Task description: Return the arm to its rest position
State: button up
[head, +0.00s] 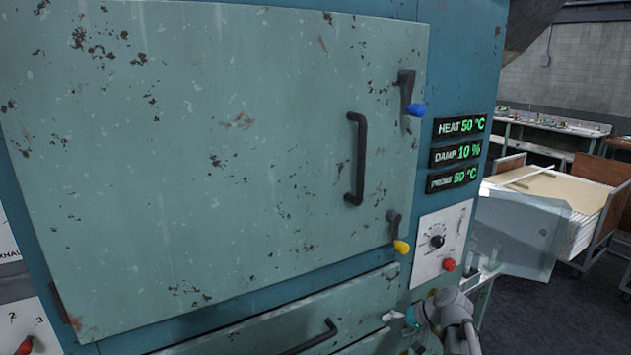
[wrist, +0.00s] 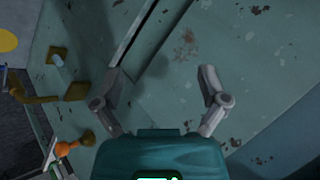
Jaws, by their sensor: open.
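My gripper (wrist: 163,75) is open in the wrist view, its two grey fingers spread apart with nothing between them. A worn teal metal surface lies beyond the fingers; I cannot tell the distance to it. In the head view, a grey jointed part of my arm (head: 452,308) shows at the bottom, low in front of the cabinet and right of the drawer front. Whether the fingers touch anything cannot be told from the head view.
The large cabinet door (head: 230,150) appears shut, with a black handle (head: 357,160), a blue-knobbed latch (head: 407,92) and a yellow-knobbed latch (head: 395,230). A drawer front (head: 270,320) lies below. A dial panel (head: 441,242) is beside it. Open floor and a cart (head: 598,225) lie right.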

jog(key=s+a+f+n+g+h, duration=0.1)
jog(key=s+a+f+g+h, duration=0.1)
jog(key=s, duration=0.4)
jog(key=s+a+f+n+g+h, duration=0.1)
jog(key=s+a+f+g+h, duration=0.2)
jog(key=s+h, duration=0.2)
jog(key=shift+s+n, duration=0.3)
jog(key=shift+s, duration=1)
jog(key=shift+f, duration=0.1)
dwell(5.5)
